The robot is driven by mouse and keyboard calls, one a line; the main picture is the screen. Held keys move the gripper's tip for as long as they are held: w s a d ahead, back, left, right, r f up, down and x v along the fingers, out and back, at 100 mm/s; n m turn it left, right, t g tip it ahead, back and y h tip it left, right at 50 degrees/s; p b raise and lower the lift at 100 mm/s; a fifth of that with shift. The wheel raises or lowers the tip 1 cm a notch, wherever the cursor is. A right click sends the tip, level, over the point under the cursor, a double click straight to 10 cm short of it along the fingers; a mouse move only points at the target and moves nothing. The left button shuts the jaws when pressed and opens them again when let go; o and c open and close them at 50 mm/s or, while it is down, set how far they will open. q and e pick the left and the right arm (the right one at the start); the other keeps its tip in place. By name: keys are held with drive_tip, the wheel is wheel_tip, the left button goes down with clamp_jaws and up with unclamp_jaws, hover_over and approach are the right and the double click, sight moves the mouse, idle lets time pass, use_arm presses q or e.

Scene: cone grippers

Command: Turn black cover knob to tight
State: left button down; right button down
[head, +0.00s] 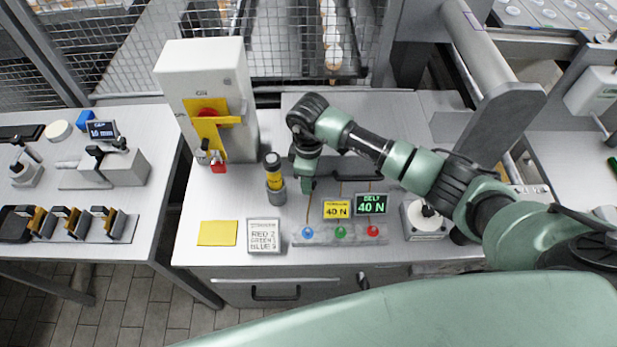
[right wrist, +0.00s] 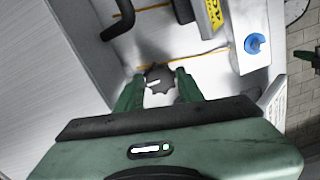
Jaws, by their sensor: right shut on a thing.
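The black cover knob (right wrist: 160,84) is a dark, lobed disc with a white pointer mark, seen in the right wrist view on a pale panel with thin yellow-orange lines. My right gripper (right wrist: 160,80) has its two green fingers on either side of the knob and is shut on it. In the head view the right gripper (head: 308,182) reaches down over the pale cover box behind the colored buttons, and the knob is hidden there by the gripper. The white mark points left in the wrist view. My left gripper is in neither view.
A black handle (head: 358,166) and the yellow (head: 337,209) and green (head: 371,204) 40 N displays are close by. Blue (head: 307,232), green and red buttons sit in front. A yellow-black cylinder (head: 275,182) stands left of the gripper. The table's front left holds a yellow card (head: 217,233).

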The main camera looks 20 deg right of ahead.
drive_tip(key=c, duration=0.9)
unclamp_jaws()
drive_tip(key=shift+r, duration=0.1)
drive_tip(key=shift+w, duration=0.1)
wheel_tip(320, 180, up, 8)
drive_tip(key=shift+f+b, duration=0.1)
drive_tip(key=shift+b, duration=0.7)
